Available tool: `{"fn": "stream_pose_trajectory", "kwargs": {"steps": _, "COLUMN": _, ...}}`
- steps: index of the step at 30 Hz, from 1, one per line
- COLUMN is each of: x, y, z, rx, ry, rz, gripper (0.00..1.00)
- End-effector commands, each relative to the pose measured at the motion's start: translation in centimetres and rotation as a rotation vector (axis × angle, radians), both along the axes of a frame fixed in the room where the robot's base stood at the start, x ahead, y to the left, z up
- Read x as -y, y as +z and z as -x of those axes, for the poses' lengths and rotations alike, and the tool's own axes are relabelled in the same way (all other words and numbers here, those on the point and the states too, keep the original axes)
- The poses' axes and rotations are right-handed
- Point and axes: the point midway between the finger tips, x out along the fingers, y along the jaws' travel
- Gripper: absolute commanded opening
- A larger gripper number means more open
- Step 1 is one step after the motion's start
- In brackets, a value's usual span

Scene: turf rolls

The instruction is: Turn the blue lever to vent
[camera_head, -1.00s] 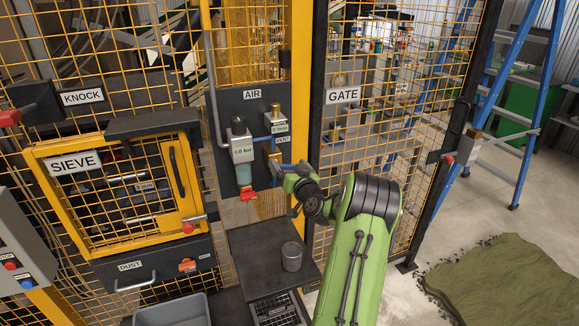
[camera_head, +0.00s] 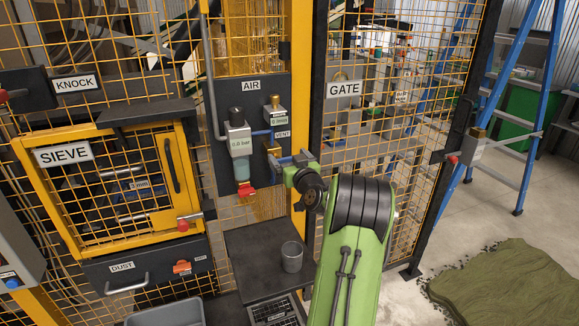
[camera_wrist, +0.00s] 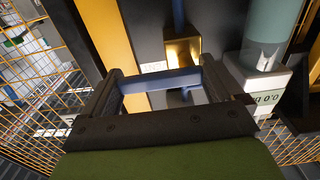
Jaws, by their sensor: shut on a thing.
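The blue lever (camera_head: 285,160) sticks out to the right from a brass valve (camera_head: 273,147) on the dark AIR panel (camera_head: 207,160). The VENT label (camera_head: 282,134) is just above the valve and lever. My gripper (camera_head: 304,160) is at the lever's outer end and shut on it. In the wrist view the blue lever (camera_wrist: 160,83) runs crosswise between the dark fingers of my gripper (camera_wrist: 158,85), with the brass valve (camera_wrist: 183,50) behind it. The fingers hide parts of the lever's ends.
A regulator with a teal bowl (camera_head: 242,170) and red knob hangs left of the lever. A yellow post (camera_head: 300,100) and the GATE mesh are close on the right.

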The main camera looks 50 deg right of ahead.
Motion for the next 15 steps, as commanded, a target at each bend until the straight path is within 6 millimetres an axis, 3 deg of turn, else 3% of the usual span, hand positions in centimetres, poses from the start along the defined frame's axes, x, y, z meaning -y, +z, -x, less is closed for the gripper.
{"fn": "stream_pose_trajectory", "kwargs": {"steps": 5, "x": 0.04, "y": -0.05, "z": 0.05, "rx": -0.008, "ry": -0.001, "rz": 0.002, "gripper": 0.39}}
{"fn": "stream_pose_trajectory", "kwargs": {"steps": 6, "x": 0.05, "y": -0.05, "z": 0.05, "rx": -0.008, "ry": -0.001, "rz": 0.002, "gripper": 0.95}}
{"fn": "stream_pose_trajectory", "kwargs": {"steps": 7, "x": 0.05, "y": -0.05, "z": 0.06, "rx": -0.008, "ry": -0.001, "rz": 0.002, "gripper": 1.00}}
{"fn": "stream_pose_trajectory", "kwargs": {"steps": 15, "x": -0.11, "y": -0.04, "z": 0.36, "rx": -0.006, "ry": -0.002, "rz": 0.001, "gripper": 1.00}}
